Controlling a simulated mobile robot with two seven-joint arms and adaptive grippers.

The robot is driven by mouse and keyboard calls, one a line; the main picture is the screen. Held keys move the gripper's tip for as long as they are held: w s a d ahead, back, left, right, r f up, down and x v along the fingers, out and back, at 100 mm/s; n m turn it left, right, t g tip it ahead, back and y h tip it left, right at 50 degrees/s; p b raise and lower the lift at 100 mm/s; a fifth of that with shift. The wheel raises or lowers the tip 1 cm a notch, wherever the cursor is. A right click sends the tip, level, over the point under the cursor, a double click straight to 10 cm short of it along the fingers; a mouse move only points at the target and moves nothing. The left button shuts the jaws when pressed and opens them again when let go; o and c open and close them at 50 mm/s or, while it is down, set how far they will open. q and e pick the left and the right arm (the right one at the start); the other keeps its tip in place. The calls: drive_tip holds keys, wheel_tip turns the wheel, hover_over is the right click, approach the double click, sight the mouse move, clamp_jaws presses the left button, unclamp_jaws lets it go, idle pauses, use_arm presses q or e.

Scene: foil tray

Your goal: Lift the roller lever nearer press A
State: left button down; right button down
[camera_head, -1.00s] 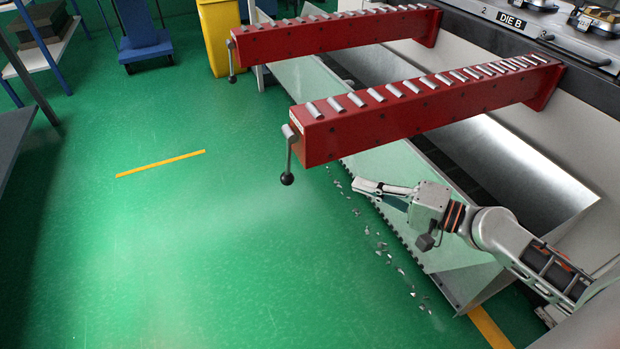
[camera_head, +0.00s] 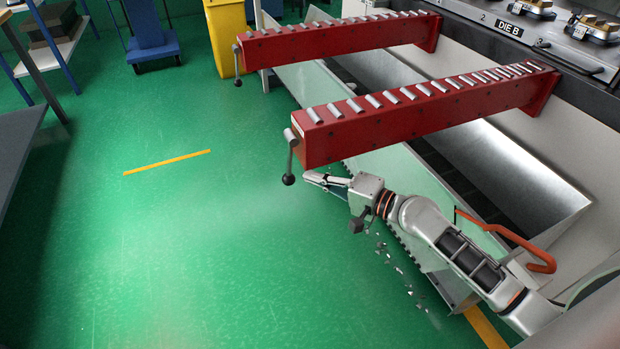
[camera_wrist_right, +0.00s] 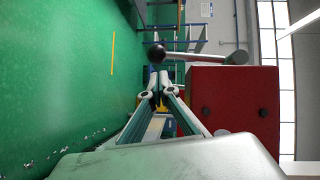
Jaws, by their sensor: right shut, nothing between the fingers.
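The near roller lever (camera_head: 290,160) hangs down from the end of the near red roller beam, its black ball knob at the bottom. The far roller lever (camera_head: 236,66) hangs down from the end of the far beam. No press A label is readable, so I cannot tell which lever is nearer to it. My right gripper (camera_head: 306,178) is shut and empty, just right of the near knob. In the right wrist view, my fingertips (camera_wrist_right: 158,74) point at the near lever's knob (camera_wrist_right: 157,54), apparently a short way ahead. My left gripper is out of view.
The near red beam (camera_head: 420,120) runs above my right gripper, close to it. The far red beam (camera_head: 340,38) runs behind it. A metal chute (camera_head: 530,165) lies below the beams. Metal scraps (camera_head: 395,262) lie on the floor. The green floor (camera_head: 190,240) on the left is clear.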

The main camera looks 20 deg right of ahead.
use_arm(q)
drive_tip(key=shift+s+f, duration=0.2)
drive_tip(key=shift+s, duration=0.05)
use_arm(e)
drive_tip(key=shift+w+a+f, duration=0.1)
drive_tip(key=shift+a+f, duration=0.05)
drive_tip(key=shift+a, duration=0.65)
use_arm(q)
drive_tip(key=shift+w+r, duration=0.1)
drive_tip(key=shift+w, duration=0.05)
